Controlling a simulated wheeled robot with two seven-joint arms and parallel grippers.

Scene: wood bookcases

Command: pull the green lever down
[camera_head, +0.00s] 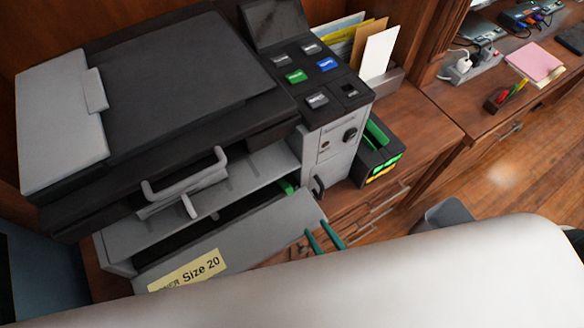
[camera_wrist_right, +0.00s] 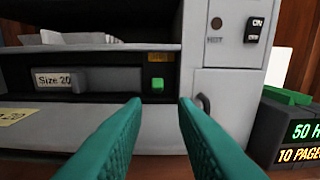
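The green lever (camera_wrist_right: 157,85) is a small green tab in the dark recess on the printer's front, below a small yellow label. It also shows in the head view as a green bit (camera_head: 285,187) inside the opening. My right gripper (camera_wrist_right: 160,102) has teal fingers, spread apart and empty. In the wrist view the lever appears between the fingertips, beyond them; no contact shows. In the head view the right gripper (camera_head: 316,228) is at the right end of the lowered front panel (camera_head: 250,230). My left gripper is out of view.
The grey and black printer (camera_head: 180,90) has a protruding handle (camera_head: 185,180) left of the lever. An on/off switch (camera_wrist_right: 254,29) and a small door handle (camera_wrist_right: 203,104) sit to the right. A black box with lit text (camera_wrist_right: 300,135) stands beside the printer.

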